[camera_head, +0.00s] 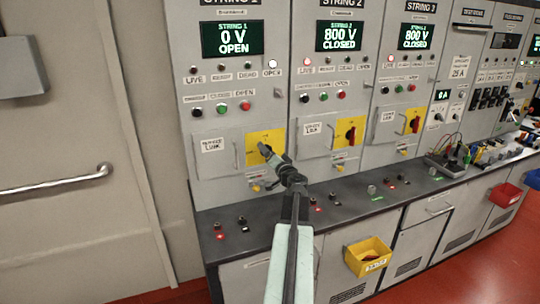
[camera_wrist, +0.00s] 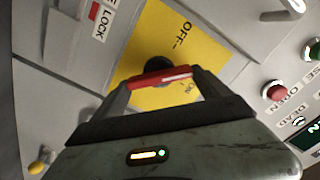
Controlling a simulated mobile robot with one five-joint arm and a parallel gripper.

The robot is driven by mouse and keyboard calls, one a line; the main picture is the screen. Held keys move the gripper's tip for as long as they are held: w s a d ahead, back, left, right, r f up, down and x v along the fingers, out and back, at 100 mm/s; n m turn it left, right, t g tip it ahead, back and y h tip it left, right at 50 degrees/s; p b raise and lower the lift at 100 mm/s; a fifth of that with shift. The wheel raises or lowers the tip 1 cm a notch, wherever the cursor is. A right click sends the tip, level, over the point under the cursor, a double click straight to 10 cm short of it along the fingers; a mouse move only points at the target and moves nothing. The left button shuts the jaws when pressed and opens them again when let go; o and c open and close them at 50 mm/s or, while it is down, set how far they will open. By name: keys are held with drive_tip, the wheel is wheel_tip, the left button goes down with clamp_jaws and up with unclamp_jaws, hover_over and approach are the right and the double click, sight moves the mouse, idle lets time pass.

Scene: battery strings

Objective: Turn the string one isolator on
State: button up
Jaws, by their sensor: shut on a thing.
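The string one isolator has a red handle (camera_wrist: 160,77) on a yellow plate (camera_head: 256,137), low on the STRING 1 cabinet. My gripper (camera_head: 267,151) is at this plate and hides most of the handle in the head view. In the wrist view my gripper's two fingers are shut on the handle, one at each end. The plate in the wrist view (camera_wrist: 205,58) carries the words OFF and ON; I cannot tell which one the handle points at. The STRING 1 display (camera_head: 232,38) reads 0 V OPEN, and the white lamp (camera_head: 273,64) under it is lit.
The STRING 2 display (camera_head: 342,36) and STRING 3 display (camera_head: 416,36) both read 800 V CLOSED. Their red isolator handles sit on yellow plates to the right. A dark counter (camera_head: 340,205) with small buttons runs below the cabinets. A yellow bin (camera_head: 367,256) hangs on its front.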

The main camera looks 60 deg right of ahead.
drive_tip(key=shift+f+m, duration=0.2)
drive_tip(key=shift+m, duration=4)
drive_tip(key=o, duration=1.2)
drive_tip(key=v, duration=0.7)
drive_tip(key=shift+s+a, duration=0.25)
